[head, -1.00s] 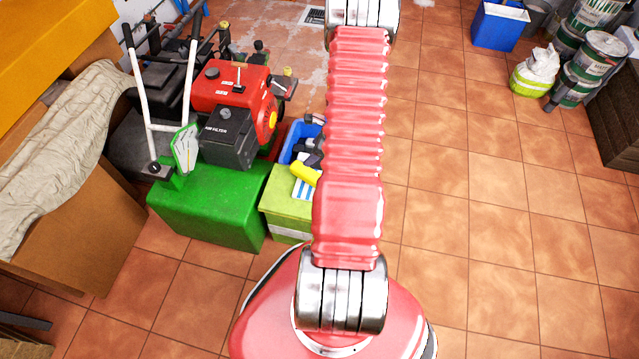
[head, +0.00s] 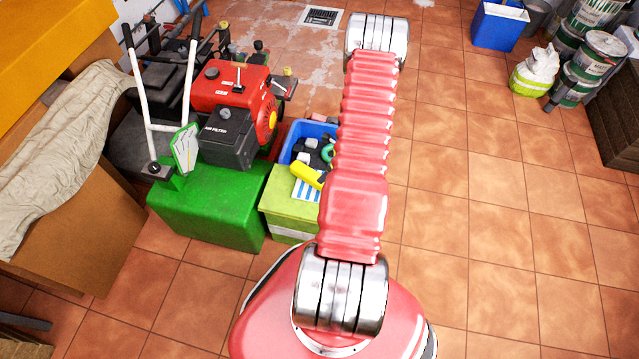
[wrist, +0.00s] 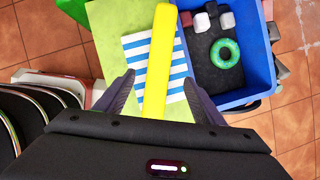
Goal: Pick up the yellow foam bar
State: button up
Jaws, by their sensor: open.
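The yellow foam bar (wrist: 160,62) lies across a blue-and-white striped cloth (wrist: 134,46) on a yellow-green box top (wrist: 104,16). In the wrist view the bar runs lengthwise up the picture. My gripper (wrist: 158,86) is open, with one dark finger on each side of the bar's near part. I cannot tell how high the fingers are above it. The bar's near end is hidden behind the gripper body.
A blue bin (wrist: 262,62) beside the box holds a green ring (wrist: 226,53) and several small blocks. A green machine base (head: 208,205) with a red engine (head: 230,88) stands left of the box. Open tiled floor (head: 500,220) lies to the right.

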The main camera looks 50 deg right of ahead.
jog(key=shift+x, duration=3.3)
jog(key=shift+f, duration=0.1)
jog(key=shift+x, duration=2.55)
jog(key=shift+s+a, duration=0.1)
jog(key=c, duration=1.2)
jog(key=shift+r, duration=5)
